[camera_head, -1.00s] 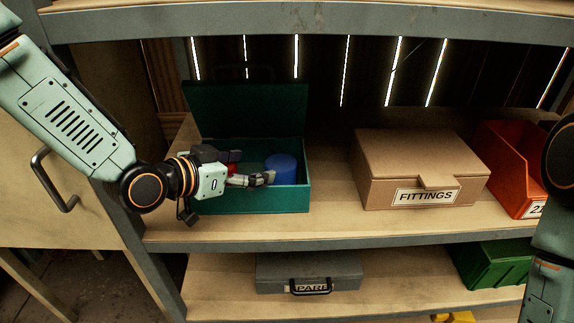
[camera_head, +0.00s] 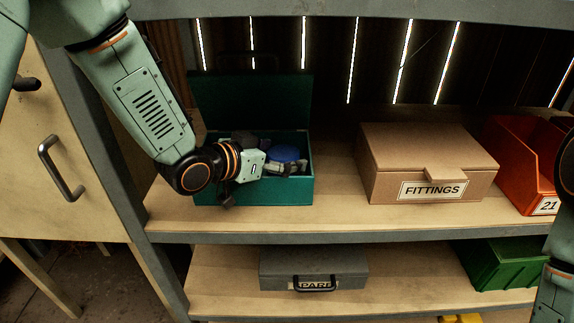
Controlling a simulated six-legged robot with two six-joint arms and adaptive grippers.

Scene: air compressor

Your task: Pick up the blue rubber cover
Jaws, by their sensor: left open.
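The blue rubber cover (camera_head: 286,153) is a round blue piece inside the open green box (camera_head: 300,193) on the upper shelf. Only its top shows; my left gripper hides its lower part. My left gripper (camera_head: 294,160) reaches into the box from the left, its fingers at the near side of the cover. It is open; I cannot tell whether a finger touches the cover. My right arm (camera_head: 565,200) shows only in part at the right edge, and its gripper is out of view.
A cardboard FITTINGS box (camera_head: 420,160) and an orange bin (camera_head: 515,150) stand right of the green box. The green box's raised lid (camera_head: 250,103) stands behind. A grey case (camera_head: 312,267) and a green bin (camera_head: 495,262) are on the lower shelf. Bare shelf lies before the boxes.

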